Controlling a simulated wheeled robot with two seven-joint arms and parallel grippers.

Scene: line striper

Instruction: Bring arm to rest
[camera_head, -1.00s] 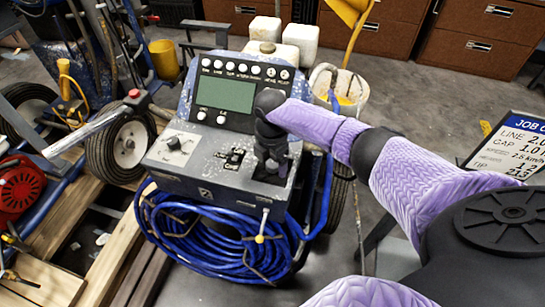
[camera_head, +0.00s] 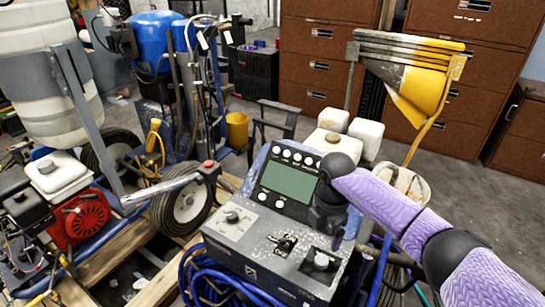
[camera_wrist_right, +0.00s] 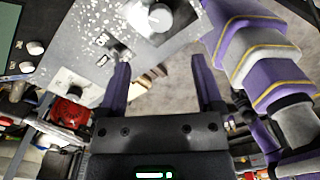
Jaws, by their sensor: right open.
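My right arm, in a purple sleeve, comes in from the right in the head view. Its dark right gripper (camera_head: 328,228) hangs over the right part of the line striper's control panel (camera_head: 262,252). In the right wrist view the gripper (camera_wrist_right: 160,78) is open, with two purple fingers spread and nothing between them. A round knob (camera_wrist_right: 157,17) on the panel shows beyond the fingertips, apart from them. It also shows in the head view (camera_head: 321,261), just below the gripper. My left gripper is not in view.
The panel's screen (camera_head: 289,183) stands behind the gripper's left side. White jugs (camera_head: 366,139) and a bucket (camera_head: 404,184) stand behind the arm. A blue hose coil (camera_head: 215,285) hangs in front. Brown filing cabinets (camera_head: 325,70) line the back, with open floor before them.

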